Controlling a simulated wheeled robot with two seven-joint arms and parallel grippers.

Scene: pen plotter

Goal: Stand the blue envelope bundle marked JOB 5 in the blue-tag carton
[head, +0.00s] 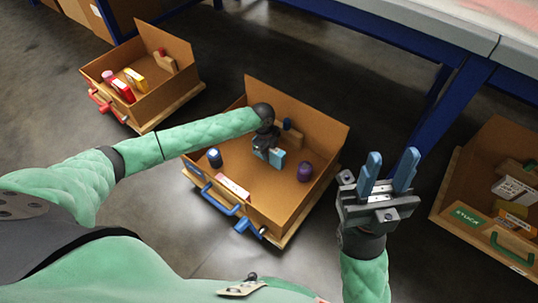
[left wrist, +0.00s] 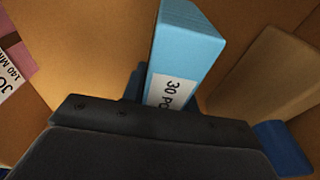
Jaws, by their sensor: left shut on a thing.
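The blue envelope bundle (head: 277,158) is in my left gripper (head: 268,148), low inside the blue-tag carton (head: 318,122). In the left wrist view the light-blue bundle (left wrist: 188,48) shows a white label reading "30 P…"; no JOB 5 mark is readable. The left gripper (left wrist: 145,90) is shut on it, its fingers mostly hidden. I cannot tell whether the bundle touches the carton floor. The carton has a blue handle (head: 222,200) at its front. My right gripper (head: 386,178) is open and empty, right of the carton.
The carton also holds a dark-blue cylinder (head: 215,157), a purple cylinder (head: 305,172), a pink labelled bundle (head: 233,186) and a tan block (head: 292,136). A red-handled carton (head: 150,113) stands left, a green-handled carton (head: 478,221) right. A blue-framed table (head: 445,105) stands behind.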

